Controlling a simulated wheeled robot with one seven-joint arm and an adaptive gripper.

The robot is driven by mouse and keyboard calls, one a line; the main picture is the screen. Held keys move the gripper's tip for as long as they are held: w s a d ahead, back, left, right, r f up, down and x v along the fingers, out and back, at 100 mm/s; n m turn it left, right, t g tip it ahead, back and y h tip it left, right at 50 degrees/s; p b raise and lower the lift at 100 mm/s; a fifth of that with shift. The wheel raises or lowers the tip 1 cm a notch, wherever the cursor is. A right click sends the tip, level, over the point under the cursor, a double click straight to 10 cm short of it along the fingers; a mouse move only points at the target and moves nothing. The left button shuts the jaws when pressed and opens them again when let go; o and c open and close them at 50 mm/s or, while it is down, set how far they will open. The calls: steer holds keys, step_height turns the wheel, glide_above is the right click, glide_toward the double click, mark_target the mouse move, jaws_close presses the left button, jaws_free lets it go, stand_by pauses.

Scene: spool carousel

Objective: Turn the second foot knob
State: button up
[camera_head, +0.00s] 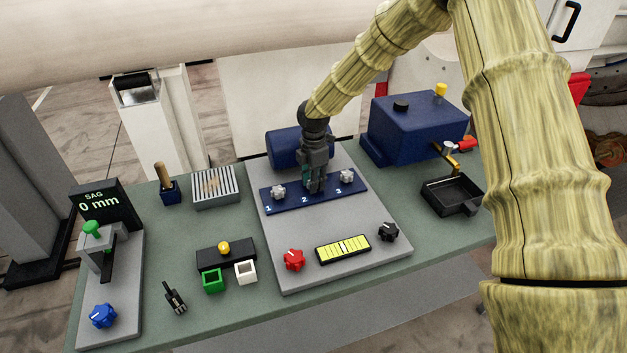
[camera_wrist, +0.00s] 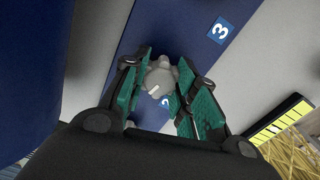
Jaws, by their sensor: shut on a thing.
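A blue strip (camera_head: 240,195) on the grey plate carries foot knobs marked 1, 2 and 3. The first knob (camera_head: 278,191) and the third knob (camera_head: 346,176) are light grey and stand free. My gripper (camera_head: 314,189) points down over the middle of the strip, at the label 2, and hides the second knob in the head view. In the wrist view the grey second knob (camera_wrist: 158,80) sits between the green finger pads of my gripper (camera_wrist: 163,85), which is shut on it. A pale line shows on the knob. The label 2 is partly visible beside it.
A blue cylinder (camera_head: 287,148) lies right behind the strip. A blue box (camera_head: 417,124) and a black tray (camera_head: 451,195) are at the right. A red knob (camera_head: 293,260), yellow level (camera_head: 343,249) and black knob (camera_head: 388,232) are in front. A sign (camera_head: 103,202) reads SAG 0 mm.

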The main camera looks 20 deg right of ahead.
steer(key=shift+w+d+r, duration=0.2)
steer(key=shift+d, duration=0.05)
steer(key=o, duration=1)
steer(key=shift+s+f, duration=0.1)
steer(key=shift+a, duration=0.15)
step_height(320, 180, up, 12)
